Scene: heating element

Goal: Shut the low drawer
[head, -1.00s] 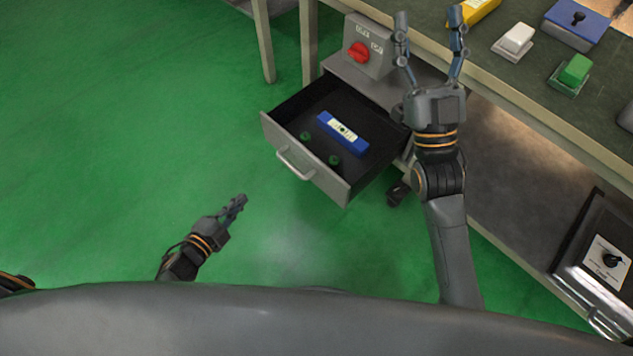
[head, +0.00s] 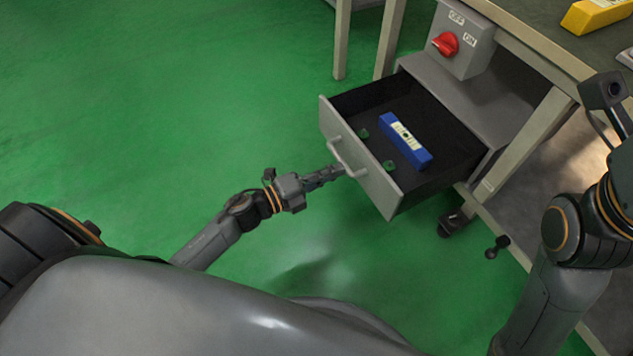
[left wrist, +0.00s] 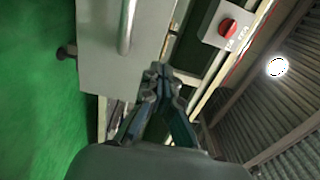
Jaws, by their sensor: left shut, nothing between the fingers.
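The low drawer (head: 365,185) stands pulled open from a grey cabinet (head: 480,110), with its grey front and bar handle (head: 348,160) facing my left gripper. A blue level-like block (head: 405,140) and two small green pieces (head: 389,166) lie inside it. My left gripper (head: 338,172) is shut and empty, with its fingertips at the drawer front beside the handle; I cannot tell if they touch. In the left wrist view the closed fingertips (left wrist: 162,78) are near the drawer front (left wrist: 98,60) and its handle (left wrist: 127,25). My right gripper's fingers are out of view.
A grey switch box with a red knob (head: 445,43) sits on top of the cabinet. A workbench with a yellow item (head: 597,14) is at the upper right; its leg (head: 525,140) stands beside the cabinet. Green floor (head: 200,100) is clear to the left.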

